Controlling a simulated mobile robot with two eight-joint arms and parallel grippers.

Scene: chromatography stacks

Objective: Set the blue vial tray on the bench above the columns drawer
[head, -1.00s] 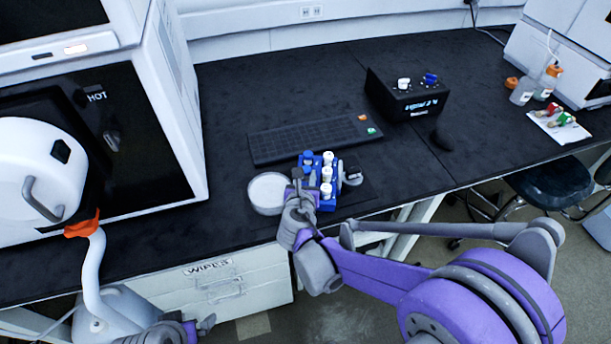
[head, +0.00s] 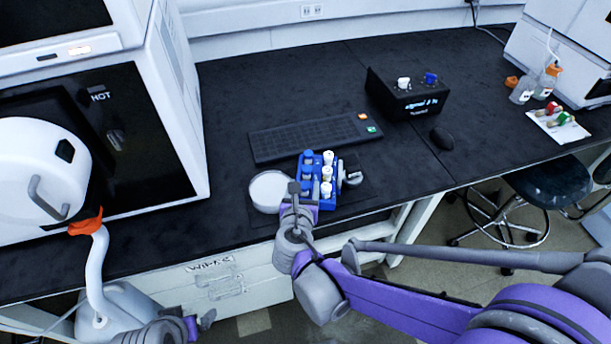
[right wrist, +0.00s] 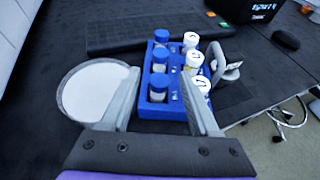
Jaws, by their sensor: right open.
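The blue vial tray (head: 328,204) stands on the black bench (head: 235,222) near its front edge, holding several blue-capped and white-capped vials. My right gripper (head: 305,190) is open at the tray's near left side. In the right wrist view, its left finger lies between the round dish and the tray (right wrist: 158,111), and its right finger overlaps the tray beside the white-capped vials. I cannot tell whether either finger touches it. My left gripper (head: 200,325) is low at the left, away from the tray; its jaws are unclear.
A round pale dish (head: 268,190) sits just left of the tray, and a small grey-white item (head: 350,178) just right. A keyboard (head: 310,138) lies behind. A black device (head: 405,98) and mouse (head: 441,138) are farther right.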

